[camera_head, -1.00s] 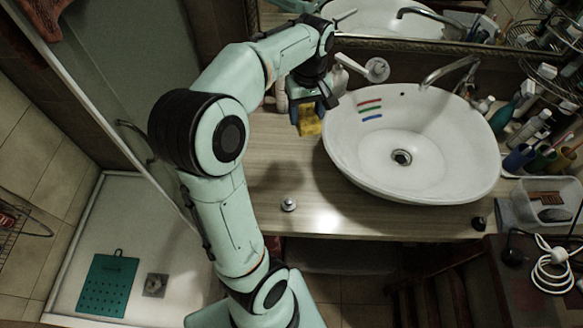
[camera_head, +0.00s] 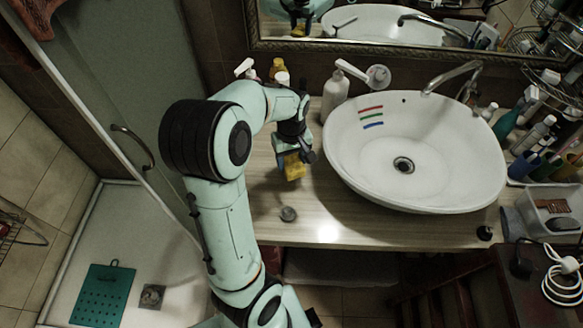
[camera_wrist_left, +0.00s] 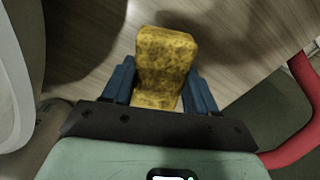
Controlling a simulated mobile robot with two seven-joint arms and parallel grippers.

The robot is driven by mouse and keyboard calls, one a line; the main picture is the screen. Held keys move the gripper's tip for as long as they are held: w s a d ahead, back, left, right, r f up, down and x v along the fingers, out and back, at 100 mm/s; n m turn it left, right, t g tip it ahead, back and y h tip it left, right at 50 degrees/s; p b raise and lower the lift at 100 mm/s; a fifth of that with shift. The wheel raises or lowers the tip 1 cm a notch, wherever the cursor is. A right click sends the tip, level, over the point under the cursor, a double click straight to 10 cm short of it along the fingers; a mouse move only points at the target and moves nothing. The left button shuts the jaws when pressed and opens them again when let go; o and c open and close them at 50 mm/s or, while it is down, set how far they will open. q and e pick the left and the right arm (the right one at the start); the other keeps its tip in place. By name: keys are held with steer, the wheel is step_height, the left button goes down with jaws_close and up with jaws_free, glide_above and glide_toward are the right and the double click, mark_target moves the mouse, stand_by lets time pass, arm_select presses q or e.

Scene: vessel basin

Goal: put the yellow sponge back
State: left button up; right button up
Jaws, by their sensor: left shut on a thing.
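The yellow sponge (camera_head: 294,166) is in my left gripper (camera_head: 293,155), above the wooden counter just left of the white basin. In the left wrist view the sponge (camera_wrist_left: 164,62) stands out between the two blue fingers of my left gripper (camera_wrist_left: 160,88), which are shut on it. Its far end sticks out past the fingertips over the counter. A shadow lies on the wood beside it. My right gripper does not show.
The white basin (camera_head: 455,180) with three coloured stripes stands right of the gripper. A white pump bottle (camera_head: 336,92) and other bottles stand at the back. The counter's front left is mostly clear.

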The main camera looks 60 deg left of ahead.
mark_target(292, 168)
arm_select(q)
steer(key=shift+f, duration=2.15)
steer(key=shift+f+b, duration=0.1)
steer(key=shift+b, duration=0.2)
steer(key=o, duration=0.6)
steer(key=shift+f, duration=0.1)
steer(key=o, duration=0.4)
steer(key=shift+r, duration=0.2)
step_height(292, 168, up, 12)
steer(key=shift+r+p, duration=0.1)
steer(key=shift+p, duration=0.5)
